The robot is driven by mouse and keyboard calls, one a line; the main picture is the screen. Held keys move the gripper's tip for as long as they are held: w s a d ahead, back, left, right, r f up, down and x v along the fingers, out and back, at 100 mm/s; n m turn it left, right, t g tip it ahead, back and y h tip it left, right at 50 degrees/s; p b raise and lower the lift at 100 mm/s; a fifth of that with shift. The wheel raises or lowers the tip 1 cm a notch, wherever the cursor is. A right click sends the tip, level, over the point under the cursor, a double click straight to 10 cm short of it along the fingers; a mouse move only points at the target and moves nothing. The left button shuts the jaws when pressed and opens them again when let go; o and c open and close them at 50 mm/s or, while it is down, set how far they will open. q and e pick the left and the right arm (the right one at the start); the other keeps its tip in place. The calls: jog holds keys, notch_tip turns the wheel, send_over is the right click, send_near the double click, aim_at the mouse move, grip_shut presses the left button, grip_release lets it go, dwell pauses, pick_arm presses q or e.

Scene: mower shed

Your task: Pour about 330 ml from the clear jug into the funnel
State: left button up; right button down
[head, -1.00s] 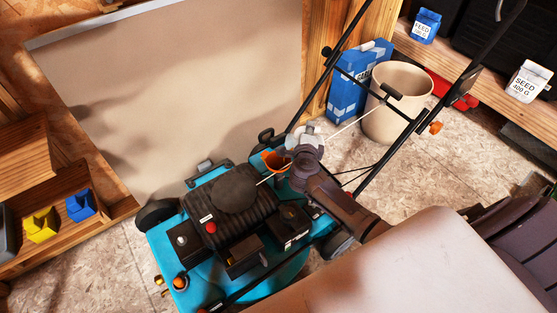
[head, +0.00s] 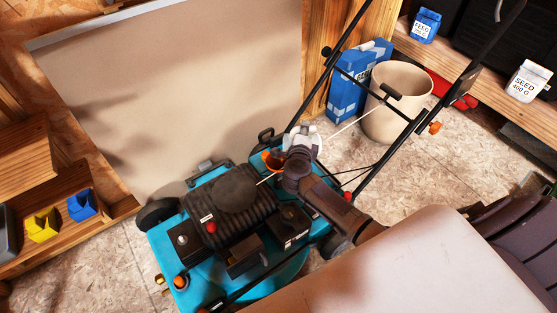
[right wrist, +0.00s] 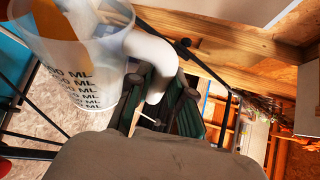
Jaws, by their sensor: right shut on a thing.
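The clear jug (right wrist: 82,62) fills the upper left of the right wrist view, with dark ML marks on its wall and a thick whitish handle (right wrist: 157,62). My right gripper (right wrist: 158,92) is shut on that handle. In the head view the jug (head: 314,142) shows as a small pale shape, mostly hidden behind my right gripper (head: 300,143). The orange funnel (head: 271,160) stands at the back of the teal mower, just left of the gripper and partly hidden by it. An orange-yellow patch shows at the jug in the wrist view. I cannot tell whether liquid flows. My left gripper is out of view.
The mower (head: 232,220) stands below, its black handle bars (head: 352,75) rising close to my right arm. A beige bin (head: 402,95) and a blue box (head: 350,95) stand behind. Yellow (head: 41,225) and blue (head: 82,205) holders sit on the left shelf.

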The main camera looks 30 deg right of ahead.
aim_at(319, 139)
jog(key=shift+a+r, duration=0.15)
jog(key=shift+a, duration=0.1)
dwell(0.3)
jog(key=shift+m+y, duration=0.3)
jog(key=shift+m, duration=0.2)
jog(key=d, duration=0.1)
jog(key=d+f+b, duration=0.1)
jog(key=s+d+f+b, duration=0.1)
jog(key=d, duration=0.1)
jog(key=p, duration=0.1)
jog(key=d+m+y+p, duration=0.1)
jog(key=p, duration=0.1)
jog(key=shift+s+d, duration=0.2)
jog(key=shift+s, duration=0.1)
jog(key=shift+d+f+m, duration=0.15)
jog(key=shift+f+m, duration=0.35)
jog(key=shift+f, duration=0.15)
jog(key=shift+y, duration=0.3)
